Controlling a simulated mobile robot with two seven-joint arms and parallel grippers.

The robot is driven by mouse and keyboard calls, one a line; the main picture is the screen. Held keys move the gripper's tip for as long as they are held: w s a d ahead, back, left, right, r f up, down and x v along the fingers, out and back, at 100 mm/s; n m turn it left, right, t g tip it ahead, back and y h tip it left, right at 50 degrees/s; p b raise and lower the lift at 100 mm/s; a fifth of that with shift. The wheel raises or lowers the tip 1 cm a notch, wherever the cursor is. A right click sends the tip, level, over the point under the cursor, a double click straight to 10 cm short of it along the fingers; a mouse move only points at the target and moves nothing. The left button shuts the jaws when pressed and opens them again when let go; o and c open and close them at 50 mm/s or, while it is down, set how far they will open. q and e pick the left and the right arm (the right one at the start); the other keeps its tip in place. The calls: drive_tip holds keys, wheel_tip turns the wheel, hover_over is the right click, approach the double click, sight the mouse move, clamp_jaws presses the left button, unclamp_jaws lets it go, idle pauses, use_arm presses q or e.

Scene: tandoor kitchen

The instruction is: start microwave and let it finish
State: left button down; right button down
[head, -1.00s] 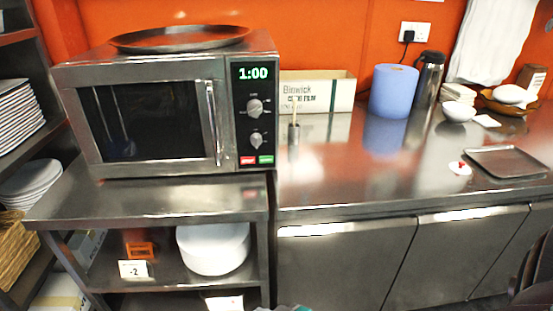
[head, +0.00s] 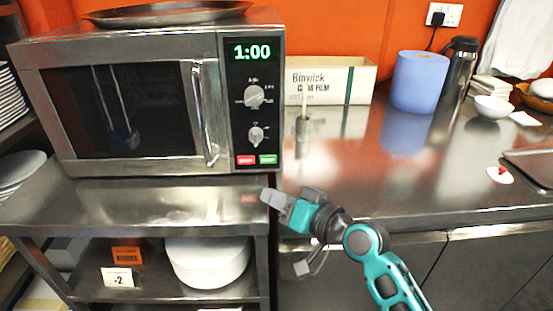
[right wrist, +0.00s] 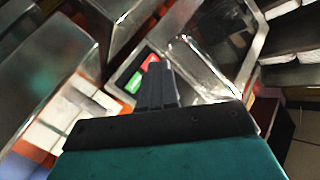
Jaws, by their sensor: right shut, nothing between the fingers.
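The steel microwave (head: 110,166) stands on a metal shelf unit at the left of the head view. Its door is closed and its display (head: 252,52) reads 1:00 in green. Below two dials are a red button (head: 245,160) and a green button (head: 268,159). In the right wrist view the green button (right wrist: 133,83) and red button (right wrist: 150,62) lie just beyond the fingertips. My right gripper (head: 268,197) is shut and empty, in front of and a little below the buttons, apart from them. My left gripper does not show.
A round pan (head: 168,14) sits on top of the microwave. A Binwick film box (head: 330,82), a blue paper roll (head: 419,82) and a flask (head: 458,75) stand on the steel counter (head: 400,180). The counter's near middle is clear. Plates (head: 207,262) sit on the shelf below.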

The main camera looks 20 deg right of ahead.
sight(268, 160)
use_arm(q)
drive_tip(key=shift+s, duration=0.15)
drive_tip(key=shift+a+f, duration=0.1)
